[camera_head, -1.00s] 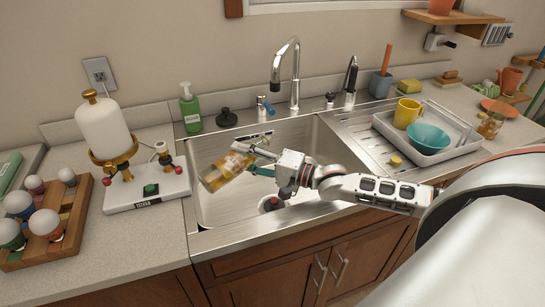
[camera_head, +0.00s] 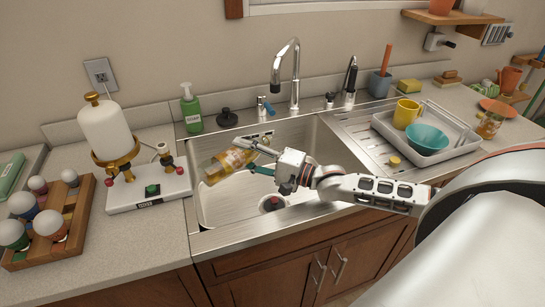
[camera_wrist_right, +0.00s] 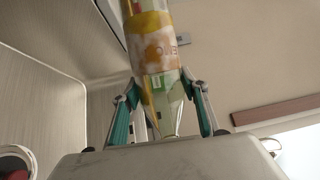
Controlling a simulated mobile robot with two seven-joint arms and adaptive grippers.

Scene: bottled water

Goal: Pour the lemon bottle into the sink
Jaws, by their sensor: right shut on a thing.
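The lemon bottle (camera_head: 224,165) is a clear bottle with a yellow and orange label, held tilted over the left part of the steel sink (camera_head: 318,140). Its left end points down and to the left. My right gripper (camera_head: 254,157) is shut on the bottle; in the right wrist view the two teal-lined fingers (camera_wrist_right: 160,108) stand on either side of the bottle (camera_wrist_right: 155,50). I cannot make out any liquid stream. My left gripper is not in view.
The faucet (camera_head: 287,75) stands behind the sink, with a green soap bottle (camera_head: 191,112) at its back left. A white dispenser (camera_head: 104,130) and a wooden rack (camera_head: 75,215) stand on the left counter. A dish tray (camera_head: 460,152) with a cyan bowl (camera_head: 427,139) is on the right.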

